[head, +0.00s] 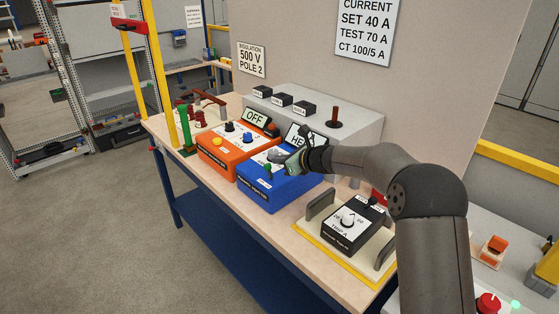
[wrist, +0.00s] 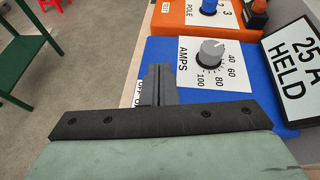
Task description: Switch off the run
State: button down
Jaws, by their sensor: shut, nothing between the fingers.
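The blue test box (head: 262,197) stands on the bench. Its tilted display (wrist: 297,75) reads "25 A HELD"; my arm partly covers it in the head view. A grey AMPS knob (wrist: 210,52) sits on its white scale in the wrist view. My gripper (wrist: 158,84) is shut and empty, over the box's near left edge and left of the knob. The gripper body hides the lower part of the box in the wrist view. I cannot read a run label.
An orange box (head: 228,152) with an OFF display stands left of the blue box. A black trip unit (head: 349,222) with grey handles stands to the right. A grey cabinet (head: 340,125) is behind. A green post (head: 185,128) stands at the bench's left end.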

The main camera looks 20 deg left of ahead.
jog(key=s+d+r, duration=0.1)
jog(key=d+r, duration=0.5)
jog(key=r, duration=0.5)
jog(key=shift+s+r+b, duration=0.15)
jog(key=shift+s+b, duration=0.05)
jog(key=shift+b, duration=0.2)
jog(key=s+d+f+n+g+h, duration=0.1)
jog(key=s+d+f+n+h, duration=0.3)
jog(key=s+d+n, duration=0.3)
jog(key=s+d+f+n+g+h, duration=0.1)
jog(key=s+d+f+n+h, duration=0.3)
jog(key=s+d, duration=1.2)
jog(key=s+d+f+n+g+h, duration=0.2)
jog(key=s+d+f+n+h, duration=0.2)
jog(key=s+d+n, duration=0.6)
jog(key=s+d+f, duration=0.1)
jog(key=s+d, duration=0.1)
jog(key=s, duration=0.7)
jog(key=shift+n, duration=0.3)
jog(key=shift+d, duration=0.1)
